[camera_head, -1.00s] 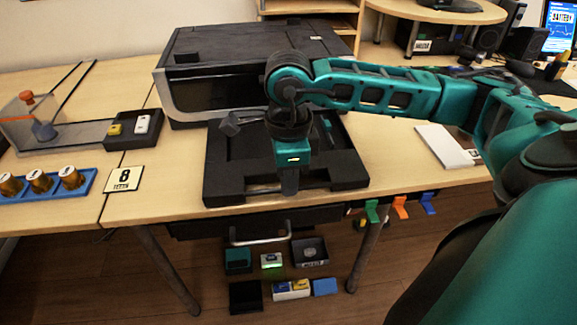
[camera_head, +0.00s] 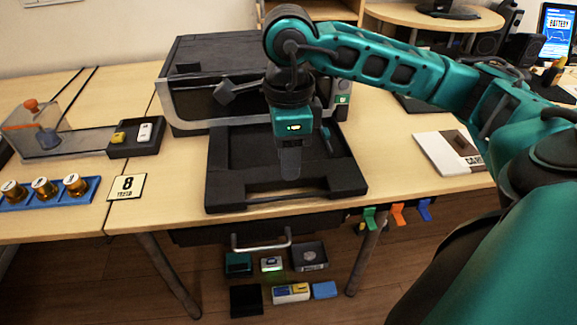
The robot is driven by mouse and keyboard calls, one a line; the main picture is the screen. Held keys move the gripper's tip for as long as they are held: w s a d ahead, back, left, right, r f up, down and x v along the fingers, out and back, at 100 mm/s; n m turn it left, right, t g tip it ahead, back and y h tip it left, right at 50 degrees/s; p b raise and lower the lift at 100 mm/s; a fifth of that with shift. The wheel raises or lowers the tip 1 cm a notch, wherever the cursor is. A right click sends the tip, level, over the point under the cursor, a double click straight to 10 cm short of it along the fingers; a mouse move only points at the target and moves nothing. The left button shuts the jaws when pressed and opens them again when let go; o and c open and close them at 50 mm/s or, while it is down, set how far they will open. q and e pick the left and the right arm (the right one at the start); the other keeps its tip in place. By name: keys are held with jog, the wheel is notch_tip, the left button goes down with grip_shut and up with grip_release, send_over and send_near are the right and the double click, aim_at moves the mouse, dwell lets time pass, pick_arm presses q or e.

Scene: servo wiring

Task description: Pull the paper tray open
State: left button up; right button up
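The paper tray (camera_head: 235,190) is a black, shallow, open-topped tray. It extends forward from the base of the dark printer (camera_head: 190,88) toward the front edge of the table. My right gripper (camera_head: 290,170) points down over the tray's middle, with its dark fingers seen overlapping the tray and apparently above it. Its fingers line up from this view, so I cannot see a gap between them. My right wrist and forearm hide part of the printer front and the tray's back. My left gripper is not in view.
A sign with an 8 (camera_head: 126,188) and a blue holder (camera_head: 55,204) with brass-coloured cylinders lie left. A white booklet (camera_head: 440,152) lies right. Coloured clips (camera_head: 397,214) hang at the table edge. Small bins (camera_head: 309,257) sit below it. Bare tabletop flanks the tray.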

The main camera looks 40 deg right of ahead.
notch_tip(320, 180, up, 5)
jog(key=shift+r+p, duration=0.2)
jog(key=shift+p, duration=0.25)
dwell(0.3)
